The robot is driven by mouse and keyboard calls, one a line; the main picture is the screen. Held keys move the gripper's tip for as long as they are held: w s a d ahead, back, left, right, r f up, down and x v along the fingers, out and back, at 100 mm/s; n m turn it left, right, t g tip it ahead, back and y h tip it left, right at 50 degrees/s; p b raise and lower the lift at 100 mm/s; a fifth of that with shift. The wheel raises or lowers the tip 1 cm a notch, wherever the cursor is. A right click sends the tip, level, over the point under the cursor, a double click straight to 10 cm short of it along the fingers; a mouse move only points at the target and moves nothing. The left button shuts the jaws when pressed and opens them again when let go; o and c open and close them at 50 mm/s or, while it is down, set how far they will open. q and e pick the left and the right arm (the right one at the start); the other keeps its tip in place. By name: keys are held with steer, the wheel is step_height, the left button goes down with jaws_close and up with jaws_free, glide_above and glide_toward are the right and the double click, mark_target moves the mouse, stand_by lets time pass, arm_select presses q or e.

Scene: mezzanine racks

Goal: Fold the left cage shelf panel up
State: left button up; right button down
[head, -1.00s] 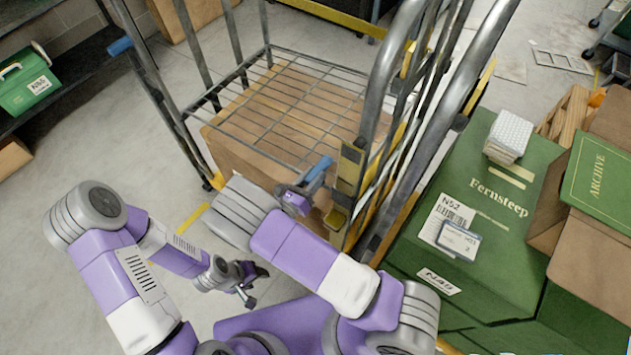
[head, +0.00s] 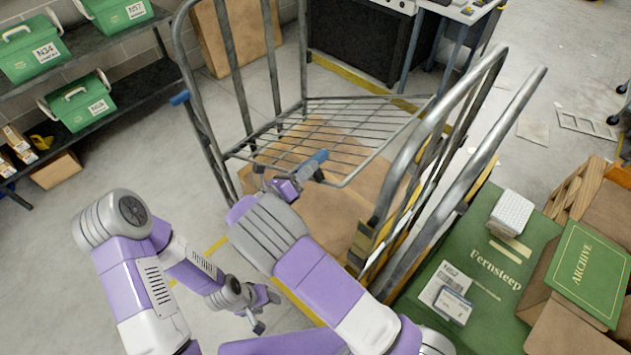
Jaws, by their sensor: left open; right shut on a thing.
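The cage shelf panel (head: 290,128) is a grey wire grid inside the tall roll cage, above a large cardboard box (head: 290,208). Its left side meets the cage's left side frame; its right side sits raised, apart from the right side frame. A blue grip (head: 309,165) shows at its front right. My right gripper (head: 288,185) is shut on the shelf panel at the front edge beside this grip; the fingertips are partly hidden. My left gripper (head: 268,308) is open and empty, low in front of the cage.
The cage's right side frame (head: 395,200) stands close to my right arm. A dark rack (head: 90,105) with green boxes is at the left. Floor between rack and cage is clear.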

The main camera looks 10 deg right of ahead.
steer(key=w+a+r+p, duration=0.1)
steer(key=w+a+r, duration=0.1)
steer(key=r, duration=0.3)
steer(key=shift+w+p, duration=0.3)
steer(key=shift+w, duration=0.25)
steer(key=shift+a, duration=0.1)
steer(key=c, duration=0.8)
jaws_free()
steer(key=shift+f, duration=0.15)
steer(key=shift+s+a, duration=0.1)
steer(key=b+v, duration=0.1)
steer(key=v, duration=0.6)
steer(key=shift+s+a, duration=0.15)
